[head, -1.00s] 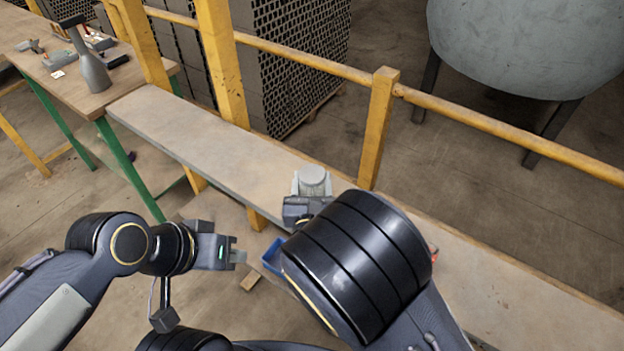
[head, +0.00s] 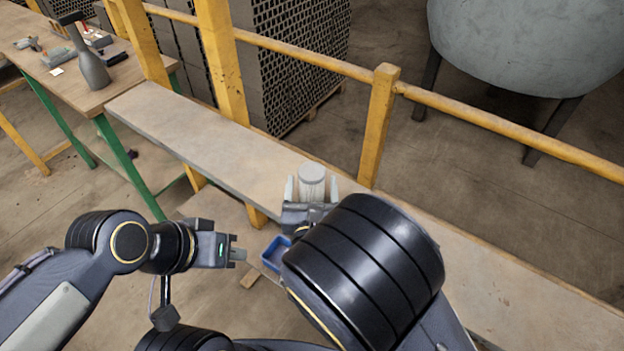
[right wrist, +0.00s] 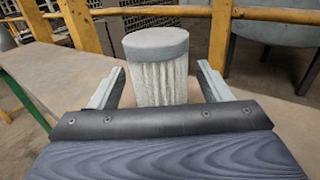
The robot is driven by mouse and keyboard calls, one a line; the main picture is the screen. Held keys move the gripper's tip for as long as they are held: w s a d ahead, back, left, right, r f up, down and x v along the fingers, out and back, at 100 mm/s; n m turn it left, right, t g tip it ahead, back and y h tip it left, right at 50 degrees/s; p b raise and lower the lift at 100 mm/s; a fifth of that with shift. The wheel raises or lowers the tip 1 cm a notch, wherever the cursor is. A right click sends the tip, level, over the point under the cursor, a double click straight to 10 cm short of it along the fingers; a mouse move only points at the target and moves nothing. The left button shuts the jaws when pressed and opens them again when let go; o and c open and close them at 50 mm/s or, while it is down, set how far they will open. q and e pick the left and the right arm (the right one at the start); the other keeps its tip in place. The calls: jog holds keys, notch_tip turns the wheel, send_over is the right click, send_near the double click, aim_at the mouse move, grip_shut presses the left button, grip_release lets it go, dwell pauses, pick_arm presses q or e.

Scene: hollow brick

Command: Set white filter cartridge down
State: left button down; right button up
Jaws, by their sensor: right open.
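My right gripper (head: 311,190) is open around the cartridge. In the right wrist view its two fingers (right wrist: 160,88) stand on either side, with a gap at each side. The cartridge's base is hidden behind the gripper body.
A blue bin (head: 274,252) is below, beside my right arm. A yellow railing (head: 380,125) runs behind the bench. The bench left of the cartridge is clear.

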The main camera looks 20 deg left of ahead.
jog(key=b+v, duration=0.1)
jog(key=v, duration=0.8)
jog(key=shift+s+b, duration=0.3)
jog(key=shift+s, duration=0.1)
